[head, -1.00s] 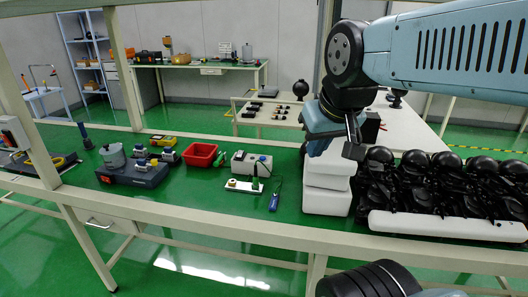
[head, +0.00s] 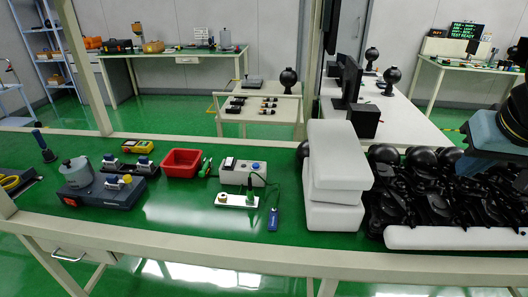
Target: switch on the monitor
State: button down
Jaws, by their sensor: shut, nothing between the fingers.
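A black monitor (head: 349,80) stands on the white table (head: 408,118) behind the bench. I see it nearly edge-on, so its screen face and any button are hidden. A black box (head: 364,121) is beside its base. The teal end of my arm (head: 488,135) is at the right edge, above the black items and well to the right of the monitor. My gripper (head: 520,180) is shut and empty. Its fingers are hard to make out against the black items and the frame edge.
The green bench in front holds white blocks (head: 336,178), a red tray (head: 181,163), a white box (head: 243,172) and several black round-topped items (head: 425,200). A bench post stands near the monitor. A lit text display (head: 466,30) is at the back right.

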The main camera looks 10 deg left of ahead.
aim_at(229, 162)
jog(key=z, duration=0.25)
jog(key=k, duration=0.85)
jog(key=u, duration=0.7)
jog(key=k, duration=0.35)
jog(key=u, duration=0.9)
jog(key=i, duration=1.3)
jog(key=z, duration=0.6)
